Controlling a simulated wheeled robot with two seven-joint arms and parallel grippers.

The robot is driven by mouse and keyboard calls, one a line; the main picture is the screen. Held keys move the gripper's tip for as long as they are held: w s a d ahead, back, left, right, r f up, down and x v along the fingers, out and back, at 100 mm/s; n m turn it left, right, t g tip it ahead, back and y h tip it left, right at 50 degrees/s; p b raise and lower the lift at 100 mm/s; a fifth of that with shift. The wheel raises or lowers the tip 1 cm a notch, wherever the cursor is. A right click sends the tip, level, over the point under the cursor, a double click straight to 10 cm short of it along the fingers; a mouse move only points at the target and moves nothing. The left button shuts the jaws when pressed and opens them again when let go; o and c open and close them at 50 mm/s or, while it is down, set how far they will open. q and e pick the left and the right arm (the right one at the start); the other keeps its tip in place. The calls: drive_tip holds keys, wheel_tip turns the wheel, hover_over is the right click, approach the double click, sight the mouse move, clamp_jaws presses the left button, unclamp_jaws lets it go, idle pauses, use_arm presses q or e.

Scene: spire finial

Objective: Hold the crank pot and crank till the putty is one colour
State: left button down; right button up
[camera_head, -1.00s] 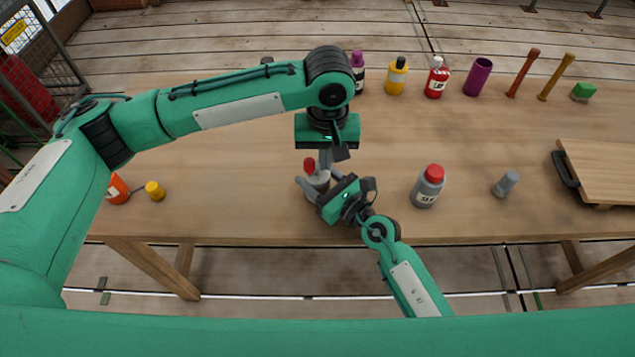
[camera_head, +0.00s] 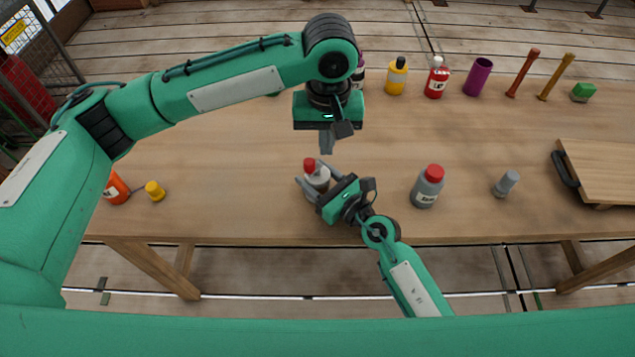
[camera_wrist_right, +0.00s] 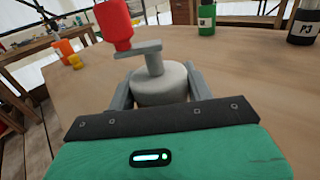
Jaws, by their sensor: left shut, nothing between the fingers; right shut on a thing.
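The crank pot (camera_head: 319,184) is a pale grey round pot standing on the wooden table near its front edge. Its red crank knob (camera_head: 310,165) sits on a grey crank arm; in the right wrist view the knob (camera_wrist_right: 113,22) is to the left above the pot (camera_wrist_right: 160,85). My right gripper (camera_head: 312,181) is shut around the pot, one finger on each side. My left gripper (camera_head: 327,146) is shut and empty, pointing down above and behind the pot, apart from the knob. The putty inside the pot is hidden.
A grey bottle with a red cap (camera_head: 428,187) and a small grey cylinder (camera_head: 506,184) stand right of the pot. An orange bottle (camera_head: 117,188) and yellow piece (camera_head: 155,190) are at left. Bottles and rods line the back. A wooden board (camera_head: 605,172) lies far right.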

drive_tip(key=o, duration=1.1)
drive_tip(key=shift+o, duration=0.2)
